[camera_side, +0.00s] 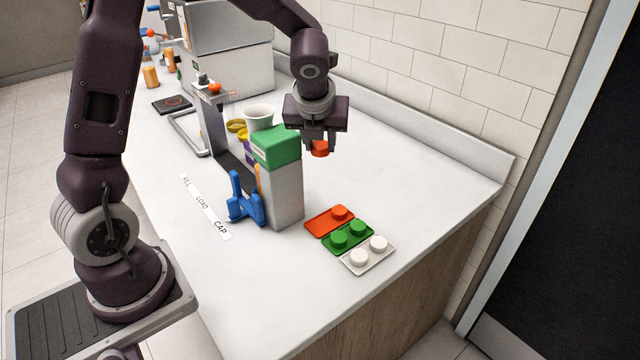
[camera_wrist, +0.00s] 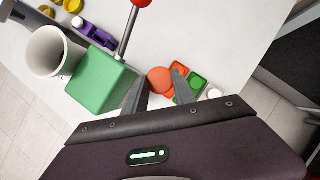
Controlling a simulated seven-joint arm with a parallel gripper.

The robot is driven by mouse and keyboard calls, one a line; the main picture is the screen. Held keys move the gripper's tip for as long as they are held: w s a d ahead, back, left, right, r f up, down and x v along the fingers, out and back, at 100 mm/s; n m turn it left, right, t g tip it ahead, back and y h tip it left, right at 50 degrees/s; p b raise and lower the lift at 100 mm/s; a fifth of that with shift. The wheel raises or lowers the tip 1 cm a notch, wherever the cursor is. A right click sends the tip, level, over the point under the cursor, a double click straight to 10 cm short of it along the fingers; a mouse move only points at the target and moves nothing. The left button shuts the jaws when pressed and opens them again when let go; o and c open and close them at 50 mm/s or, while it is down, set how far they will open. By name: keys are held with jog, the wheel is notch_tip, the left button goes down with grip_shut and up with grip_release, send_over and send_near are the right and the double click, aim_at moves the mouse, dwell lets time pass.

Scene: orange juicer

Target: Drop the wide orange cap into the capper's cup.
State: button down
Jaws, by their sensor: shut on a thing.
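My gripper (camera_side: 319,146) is shut on an orange-red round cap (camera_side: 319,150), held in the air above the counter, to the right of the green-topped capper block (camera_side: 277,146). In the wrist view the cap (camera_wrist: 160,79) sits between my two fingertips (camera_wrist: 158,84), next to the green block (camera_wrist: 101,84). A white cup (camera_side: 258,116) stands behind the block in the side view. It also shows in the wrist view (camera_wrist: 50,52), open end visible. I cannot tell whether this is the capper's cup; no other cup on the capper is visible.
A blue forked part (camera_side: 243,203) stands beside the capper. A red knob (camera_wrist: 141,2) on a rod rises by the block. The right counter is clear.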

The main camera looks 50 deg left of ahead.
notch_tip(320, 180, up, 6)
jog(key=s+a+r+n+g+y, duration=0.1)
jog(key=s+a+r+n, duration=0.2)
jog(key=a, duration=0.5)
jog(key=s+a+r+n+g+y, duration=0.1)
jog(key=s+a+r+n+g, duration=0.15)
jog(key=a, duration=0.45)
jog(key=shift+n+t, duration=0.25)
jog(key=shift+t, duration=0.2)
jog(key=shift+w+a+f, duration=0.1)
jog(key=shift+f, duration=1.25)
jog(key=shift+w+f, duration=0.1)
jog(key=shift+f, duration=1.25)
jog(key=shift+f, duration=0.1)
jog(key=c, duration=0.9)
grip_release()
